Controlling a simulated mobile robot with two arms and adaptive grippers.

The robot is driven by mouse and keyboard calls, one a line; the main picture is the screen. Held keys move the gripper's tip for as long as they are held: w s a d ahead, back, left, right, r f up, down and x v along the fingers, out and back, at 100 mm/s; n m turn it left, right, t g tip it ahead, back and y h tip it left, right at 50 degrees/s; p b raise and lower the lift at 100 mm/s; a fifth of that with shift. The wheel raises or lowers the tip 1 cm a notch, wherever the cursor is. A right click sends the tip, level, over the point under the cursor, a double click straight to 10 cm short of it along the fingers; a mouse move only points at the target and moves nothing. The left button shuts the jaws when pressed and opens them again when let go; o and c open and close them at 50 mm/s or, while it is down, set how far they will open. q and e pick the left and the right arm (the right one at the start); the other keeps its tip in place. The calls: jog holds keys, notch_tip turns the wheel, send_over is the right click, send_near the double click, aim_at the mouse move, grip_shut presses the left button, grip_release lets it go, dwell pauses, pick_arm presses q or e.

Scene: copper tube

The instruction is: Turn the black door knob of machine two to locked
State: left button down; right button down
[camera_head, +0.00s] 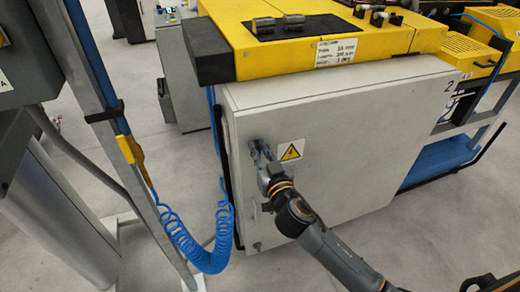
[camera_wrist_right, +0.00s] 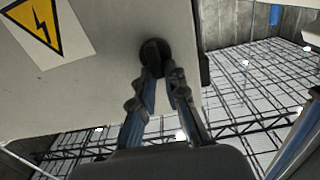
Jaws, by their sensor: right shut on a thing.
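The grey cabinet door (camera_head: 340,140) of machine two has a "2" at its upper right. My right gripper (camera_head: 257,150) reaches the door's upper left, left of the yellow warning sign (camera_head: 291,151). In the right wrist view the black knob (camera_wrist_right: 154,52) is on the door, with the right gripper's fingertips (camera_wrist_right: 162,70) at it. The right gripper is shut on the knob. Its fingers hide part of the knob, so its exact turn is hard to read. In the head view the knob is mostly hidden by the gripper. My left gripper is not in view.
A coiled blue hose (camera_head: 190,243) hangs left of the cabinet beside a grey post (camera_head: 95,110). The yellow machine top (camera_head: 390,40) overhangs the door. Open floor lies in front.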

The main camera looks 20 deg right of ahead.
jog(key=shift+a+f+n+p, duration=0.25)
jog(key=shift+a+n+p, duration=0.1)
jog(key=shift+n, duration=2.55)
jog(key=shift+a+f+n+p, duration=0.2)
jog(key=shift+f+n+p, duration=0.15)
jog(key=shift+n, duration=2.55)
jog(key=shift+a+f+n+p, duration=0.2)
jog(key=shift+a+n+p, duration=0.15)
jog(key=shift+n, duration=2.55)
jog(key=c, duration=1.4)
grip_release()
jog(key=shift+o, duration=0.2)
jog(key=shift+f, duration=0.1)
